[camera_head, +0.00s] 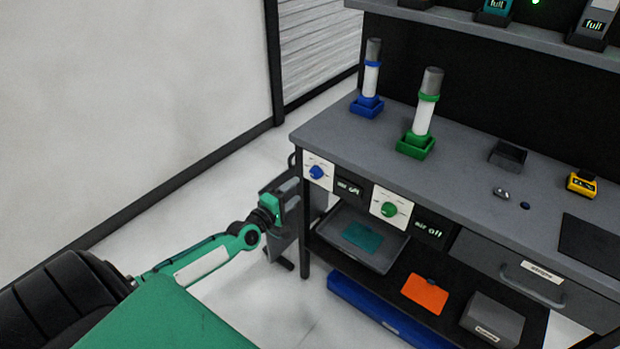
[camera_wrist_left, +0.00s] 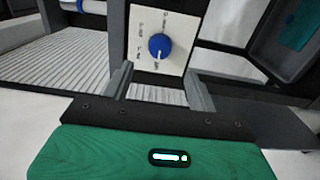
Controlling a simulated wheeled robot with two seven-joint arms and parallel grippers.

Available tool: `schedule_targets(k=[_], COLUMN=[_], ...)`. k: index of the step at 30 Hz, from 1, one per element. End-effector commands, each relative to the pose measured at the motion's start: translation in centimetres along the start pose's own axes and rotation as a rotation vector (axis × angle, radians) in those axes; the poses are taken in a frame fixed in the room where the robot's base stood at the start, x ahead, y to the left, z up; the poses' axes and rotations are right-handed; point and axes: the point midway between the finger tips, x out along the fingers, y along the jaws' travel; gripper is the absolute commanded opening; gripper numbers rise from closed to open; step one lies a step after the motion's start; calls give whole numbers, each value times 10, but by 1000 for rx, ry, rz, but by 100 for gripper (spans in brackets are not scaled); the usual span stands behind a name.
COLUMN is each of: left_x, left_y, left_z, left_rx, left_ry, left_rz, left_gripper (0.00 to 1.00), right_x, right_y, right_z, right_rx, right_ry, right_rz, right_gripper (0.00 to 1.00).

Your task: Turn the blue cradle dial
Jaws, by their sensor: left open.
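The blue cradle dial (camera_head: 316,172) is a round blue knob on a white plate (camera_head: 325,182) at the left front of the workbench. In the left wrist view the knob (camera_wrist_left: 160,47) faces me, with its pale mark pointing down and printed labels around it. My left gripper (camera_head: 284,199) is open and empty, just left of the dial plate in the head view. In the left wrist view its two fingers (camera_wrist_left: 158,88) stand apart below the knob, one on each side, not visibly touching it. My right gripper is out of view.
A green dial (camera_head: 389,209) and dark displays (camera_head: 433,230) sit further right on the bench front. A blue cradle (camera_head: 367,106) and a green cradle (camera_head: 416,145) hold upright tubes on top. A grey tray (camera_head: 380,254) lies below. Open floor lies left of the bench.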

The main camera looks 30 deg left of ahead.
Motion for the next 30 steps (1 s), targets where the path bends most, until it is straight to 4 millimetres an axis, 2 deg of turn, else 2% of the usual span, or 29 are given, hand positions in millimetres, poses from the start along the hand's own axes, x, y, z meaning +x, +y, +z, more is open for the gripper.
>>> schedule_targets(k=[6,15,21,30], left_x=[34,71,83,84], left_y=[1,0,-1,-1], left_z=[0,0,0,0], left_rx=[1,1,1,1], left_ry=[0,0,-1,0], left_rz=[3,1,-1,-1], left_gripper=[59,59,59,59], right_x=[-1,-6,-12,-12], right_y=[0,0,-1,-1], right_z=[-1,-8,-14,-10], right_rx=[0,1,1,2], right_ry=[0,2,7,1], right_rz=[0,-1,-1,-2], right_gripper=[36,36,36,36])
